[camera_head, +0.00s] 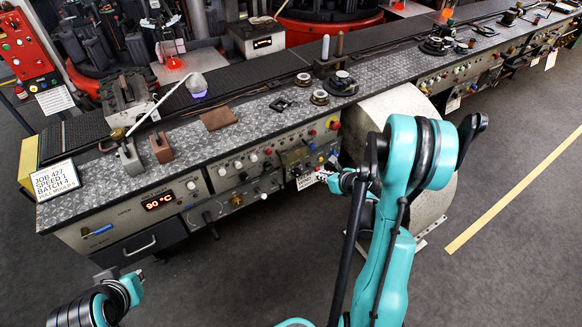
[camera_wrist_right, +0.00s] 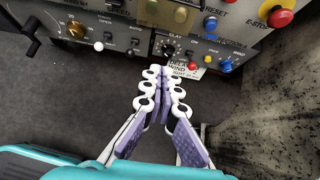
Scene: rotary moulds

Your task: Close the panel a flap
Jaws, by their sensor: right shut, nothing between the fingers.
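My right gripper (camera_head: 324,176) is in front of the machine's control panel, near the centre of the head view. In the right wrist view its fingers (camera_wrist_right: 162,76) are together, with nothing between them. The fingertips point at the panel's lower edge, close to a white printed tag (camera_wrist_right: 187,67). An amber, see-through piece (camera_wrist_right: 167,14) on the panel at the top of the wrist view may be the flap. I cannot tell clearly how far it stands open. In the head view that area (camera_head: 294,157) is small and dark.
A grey, worn drum (camera_head: 398,104) stands close to the right of the panel. Knobs, coloured buttons and a red emergency stop (camera_wrist_right: 280,18) surround the panel. A drawer with a handle (camera_head: 140,246) is at the lower left. The dark floor in front is clear.

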